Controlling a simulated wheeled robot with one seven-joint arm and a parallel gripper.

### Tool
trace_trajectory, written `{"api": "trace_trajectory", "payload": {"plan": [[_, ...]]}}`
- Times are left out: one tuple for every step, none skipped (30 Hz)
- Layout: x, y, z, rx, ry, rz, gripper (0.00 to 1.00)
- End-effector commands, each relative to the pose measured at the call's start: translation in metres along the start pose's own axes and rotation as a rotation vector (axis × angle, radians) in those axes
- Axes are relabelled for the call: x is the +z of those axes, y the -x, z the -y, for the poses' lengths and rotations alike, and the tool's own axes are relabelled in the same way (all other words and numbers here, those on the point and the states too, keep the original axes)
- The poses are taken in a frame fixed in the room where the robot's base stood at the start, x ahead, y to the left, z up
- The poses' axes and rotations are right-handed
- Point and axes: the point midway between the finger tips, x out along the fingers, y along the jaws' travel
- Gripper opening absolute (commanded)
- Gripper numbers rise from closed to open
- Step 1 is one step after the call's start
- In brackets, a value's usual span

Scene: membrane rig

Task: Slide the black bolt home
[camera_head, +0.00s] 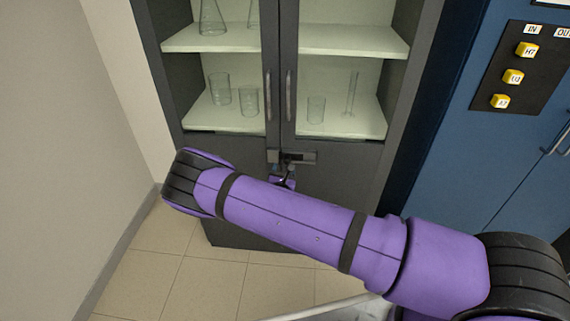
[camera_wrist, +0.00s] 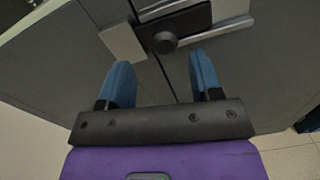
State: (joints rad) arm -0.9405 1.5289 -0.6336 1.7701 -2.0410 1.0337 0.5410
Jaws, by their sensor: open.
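The black bolt (camera_wrist: 185,22) lies across the front of a dark grey cabinet, near the seam between its two doors. It has a round black knob (camera_wrist: 165,42). A light grey block (camera_wrist: 123,42) stands just left of the bolt; I cannot tell whether the bolt's end enters it. In the head view the bolt (camera_head: 297,158) shows small, just above my arm. My gripper (camera_wrist: 160,60) is open and empty, its blue fingers pointing at the doors. The knob is between and just beyond the fingertips, seemingly untouched. In the head view my arm hides most of the gripper.
The cabinet's glazed upper doors have two upright handles (camera_head: 289,97) above the bolt. Glassware (camera_head: 248,102) stands on the shelves inside. A wall is at the left. A blue cabinet (camera_head: 455,130) with yellow labelled buttons (camera_head: 513,76) is at the right. The tiled floor (camera_head: 150,285) is clear at lower left.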

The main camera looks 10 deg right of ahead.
Motion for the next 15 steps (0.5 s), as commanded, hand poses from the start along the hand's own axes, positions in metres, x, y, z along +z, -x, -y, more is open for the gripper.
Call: {"api": "trace_trajectory", "payload": {"plan": [[0.000,0.010,-0.001,0.001,0.000,-0.001,0.59],[0.001,0.015,-0.001,0.002,0.000,0.000,0.59],[0.001,0.021,-0.001,0.001,0.000,0.000,0.59],[0.000,0.025,0.000,0.000,0.001,0.000,0.59],[0.000,0.029,-0.001,0.000,0.000,-0.001,0.59],[0.000,0.033,-0.001,0.001,0.000,0.000,0.59],[0.000,0.036,-0.001,0.002,0.001,0.000,0.59],[0.000,0.038,-0.001,0.002,0.001,0.000,0.59],[0.000,0.041,-0.001,0.002,0.001,0.000,0.59],[0.000,0.042,-0.001,0.002,0.001,0.000,0.59],[0.000,0.043,-0.001,0.001,0.001,0.000,0.59],[0.000,0.044,-0.001,0.001,0.001,0.000,0.59],[0.000,0.044,-0.001,0.001,0.001,0.001,0.59],[0.000,0.045,-0.001,0.001,0.000,0.001,0.59],[0.000,0.045,-0.001,0.001,0.000,0.001,0.59]]}}
